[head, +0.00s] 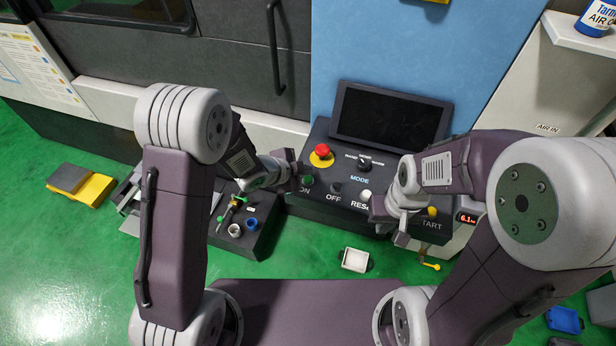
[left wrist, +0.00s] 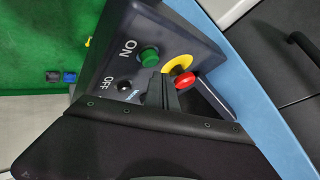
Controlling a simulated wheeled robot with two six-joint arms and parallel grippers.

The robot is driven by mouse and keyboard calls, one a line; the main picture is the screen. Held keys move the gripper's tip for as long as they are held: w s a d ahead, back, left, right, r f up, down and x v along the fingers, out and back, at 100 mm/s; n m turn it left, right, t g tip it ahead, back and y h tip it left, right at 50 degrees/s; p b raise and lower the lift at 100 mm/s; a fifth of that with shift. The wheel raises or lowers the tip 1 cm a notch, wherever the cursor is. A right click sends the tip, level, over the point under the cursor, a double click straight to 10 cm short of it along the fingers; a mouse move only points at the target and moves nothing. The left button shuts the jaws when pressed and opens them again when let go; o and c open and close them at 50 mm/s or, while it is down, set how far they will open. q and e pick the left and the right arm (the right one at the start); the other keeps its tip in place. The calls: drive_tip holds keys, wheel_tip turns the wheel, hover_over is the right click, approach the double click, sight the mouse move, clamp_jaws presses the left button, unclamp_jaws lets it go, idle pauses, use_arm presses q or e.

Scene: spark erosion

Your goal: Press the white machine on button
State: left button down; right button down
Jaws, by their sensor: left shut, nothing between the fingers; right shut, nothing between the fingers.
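The dark control panel (head: 325,203) carries a green button (head: 307,180) beside the ON label, a dark OFF button (head: 336,187), a white button (head: 365,195) by a partly hidden RESET label, and a yellow START button (head: 432,211). My left gripper (head: 296,172) is shut and empty, close beside the green button. In the left wrist view the green button (left wrist: 148,57) stands just past the shut fingers (left wrist: 162,92); I cannot tell whether they touch. My right gripper (head: 388,220) is shut and empty, just right of the white button.
A red emergency stop (head: 321,152) on a yellow base and the MODE knob (head: 364,160) sit above the buttons. A dark screen (head: 390,115) rises behind. A low tool tray (head: 248,240) lies left of the panel. A white dish (head: 355,260) lies on the green floor.

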sight(306, 180)
use_arm(q)
drive_tip(key=shift+f, duration=0.1)
idle(0.5)
drive_tip(key=shift+f+b, duration=0.3)
drive_tip(key=shift+b, duration=0.1)
drive_tip(key=shift+f+b, duration=0.45)
idle(0.4)
drive_tip(key=shift+r, duration=0.1)
drive_tip(key=shift+r+p, duration=0.75)
drive_tip(key=shift+r, duration=0.1)
wheel_tip(306, 180, up, 5)
drive_tip(key=p, duration=0.4)
drive_tip(key=shift+p, duration=0.35)
idle(0.4)
